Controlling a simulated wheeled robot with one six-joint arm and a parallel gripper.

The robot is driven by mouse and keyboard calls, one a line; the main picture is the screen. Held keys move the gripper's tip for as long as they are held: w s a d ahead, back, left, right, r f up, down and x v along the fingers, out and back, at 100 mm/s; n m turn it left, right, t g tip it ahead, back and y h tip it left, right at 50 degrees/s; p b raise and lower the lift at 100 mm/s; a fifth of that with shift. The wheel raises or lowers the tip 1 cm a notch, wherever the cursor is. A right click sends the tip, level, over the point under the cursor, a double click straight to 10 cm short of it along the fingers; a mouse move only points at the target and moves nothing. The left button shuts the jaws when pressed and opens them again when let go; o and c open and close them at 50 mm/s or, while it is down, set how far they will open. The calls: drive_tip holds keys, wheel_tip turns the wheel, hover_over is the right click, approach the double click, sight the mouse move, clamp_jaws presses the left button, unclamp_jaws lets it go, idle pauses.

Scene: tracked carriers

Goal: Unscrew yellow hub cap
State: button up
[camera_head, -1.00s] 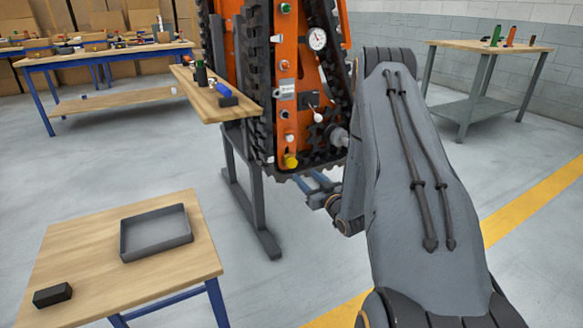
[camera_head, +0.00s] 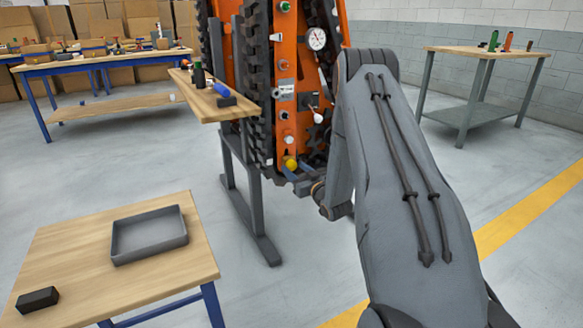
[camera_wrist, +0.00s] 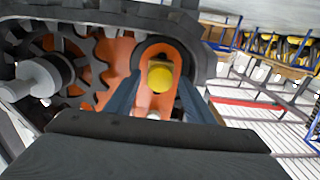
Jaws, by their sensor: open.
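The yellow hub cap (camera_head: 291,163) sits low on the orange panel of the upright tracked carrier (camera_head: 283,65). In the wrist view the yellow cap (camera_wrist: 160,77) shows at the end of an orange plate, between and beyond my two fingers. My gripper (camera_wrist: 158,95) is open, its dark blue fingers spread to either side of the cap. In the head view my gripper (camera_head: 291,172) is right by the cap, partly hidden by the arm and track. I cannot tell whether the fingers touch the cap.
Black track and a toothed sprocket (camera_wrist: 70,60) lie close to my gripper, with a grey cylindrical part (camera_wrist: 38,78) at left. A wooden shelf (camera_head: 212,106) with tools juts out left of the carrier. A table with a grey tray (camera_head: 149,236) stands at front left.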

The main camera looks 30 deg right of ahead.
drive_tip(key=c, duration=0.8)
drive_tip(key=n, duration=0.8)
drive_tip(key=shift+n, duration=0.9)
drive_tip(key=n, duration=0.5)
drive_tip(key=shift+p, duration=0.3)
drive_tip(key=n, duration=0.4)
drive_tip(key=shift+n, duration=0.4)
